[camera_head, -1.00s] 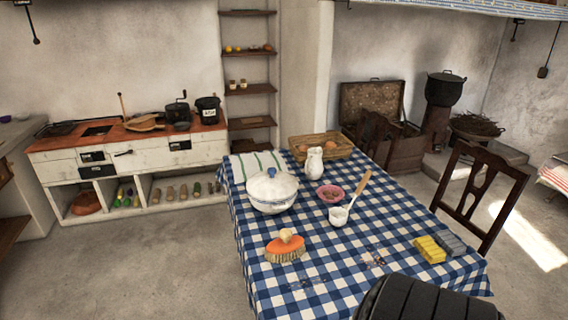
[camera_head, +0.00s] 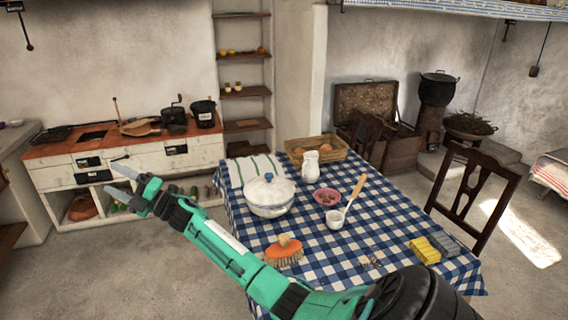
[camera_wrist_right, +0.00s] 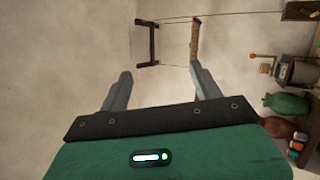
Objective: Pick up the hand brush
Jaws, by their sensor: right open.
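The hand brush (camera_head: 284,253) has an orange body, a pale knob on top and light bristles. It lies bristles down on the blue checked tablecloth, near the table's left front edge in the head view. My right gripper (camera_head: 117,175) reaches across to the left, well past the brush, and is open and empty in front of the stove counter. My green right forearm crosses in front of the table's near edge, close to the brush. In the right wrist view the two fingers of the gripper (camera_wrist_right: 163,88) stand apart with nothing between them. My left gripper is not in view.
A white lidded tureen (camera_head: 270,195), a white jug (camera_head: 310,166), a pink bowl (camera_head: 327,197) and a white cup (camera_head: 337,218) stand behind the brush. A wooden chair (camera_head: 472,190) stands to the right.

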